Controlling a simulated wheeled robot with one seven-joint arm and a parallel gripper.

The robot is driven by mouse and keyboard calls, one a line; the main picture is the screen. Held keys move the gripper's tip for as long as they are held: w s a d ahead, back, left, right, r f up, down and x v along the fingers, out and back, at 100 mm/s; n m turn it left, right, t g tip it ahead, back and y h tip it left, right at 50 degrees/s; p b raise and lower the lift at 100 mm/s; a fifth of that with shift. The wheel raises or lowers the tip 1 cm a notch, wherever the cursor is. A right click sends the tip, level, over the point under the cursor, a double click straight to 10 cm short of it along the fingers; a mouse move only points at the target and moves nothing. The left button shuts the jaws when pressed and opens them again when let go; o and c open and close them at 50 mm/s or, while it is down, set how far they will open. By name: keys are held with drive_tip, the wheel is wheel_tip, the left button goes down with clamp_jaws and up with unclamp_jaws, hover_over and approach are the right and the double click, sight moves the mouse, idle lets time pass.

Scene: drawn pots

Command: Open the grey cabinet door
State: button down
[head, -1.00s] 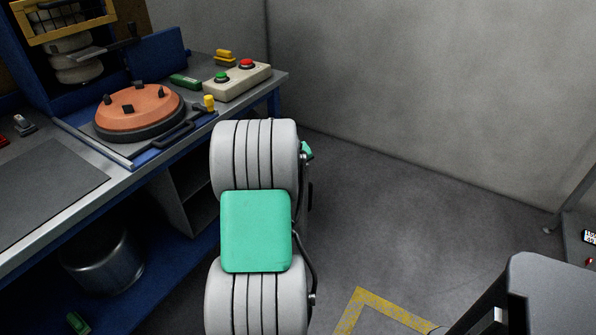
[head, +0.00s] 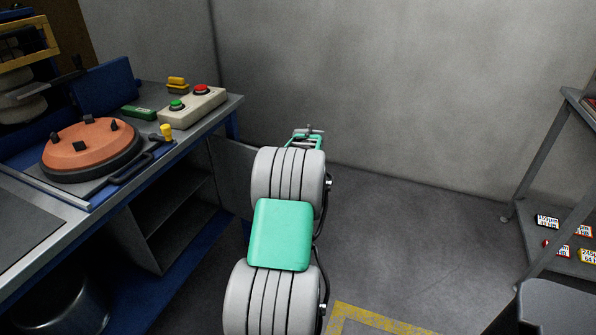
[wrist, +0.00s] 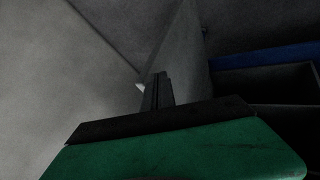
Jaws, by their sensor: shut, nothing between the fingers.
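The grey cabinet (head: 165,215) stands under the bench with its shelves showing. Its grey door (head: 231,172) stands swung out from the far side of the opening; my arm hides its outer part. In the wrist view the door (wrist: 185,60) rises beyond the fingers, with the open cabinet interior (wrist: 275,82) to its right. My gripper (head: 308,131) is beyond my forearm, near the door's outer end. Its dark fingers (wrist: 157,91) are closed together and empty, in front of the door in the wrist view. I cannot tell whether they touch it. The door handle is not clearly visible.
The bench (head: 215,115) carries an orange round lid (head: 92,148) and a button box (head: 194,107). A metal pot (head: 60,298) sits below. A grey shelf rack (head: 545,165) stands at right. Floor (head: 420,230) between my arm and the rack is clear.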

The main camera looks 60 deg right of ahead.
drive_tip(key=s+a+r, duration=0.3)
drive_tip(key=a+r, duration=0.5)
drive_tip(key=shift+s+a, duration=0.15)
drive_tip(key=shift+a, duration=0.25)
drive_tip(key=w+a+r+y+p, duration=0.1)
drive_tip(key=w+a+r+p, duration=0.15)
drive_tip(key=w+a, duration=0.45)
drive_tip(key=w+a+r+n+y+p, duration=0.15)
drive_tip(key=a+r, duration=0.25)
drive_tip(key=a, duration=0.8)
drive_tip(key=w+a+r+y+p, duration=0.1)
drive_tip(key=w+a+r+p, duration=0.3)
drive_tip(key=a, duration=0.5)
drive_tip(key=s+a+y+p, duration=0.1)
drive_tip(key=s+a, duration=0.1)
drive_tip(key=a, duration=0.7)
drive_tip(key=s+a+r+p, duration=0.1)
drive_tip(key=s+a+p, duration=0.1)
drive_tip(key=a, duration=0.7)
drive_tip(key=s+a+r+g+y+p, duration=0.1)
drive_tip(key=s+a, duration=0.3)
drive_tip(key=a, duration=0.5)
drive_tip(key=shift+s+a+r+n+y+p, duration=0.25)
drive_tip(key=shift+a+n+y+p, duration=0.1)
drive_tip(key=shift+p, duration=0.4)
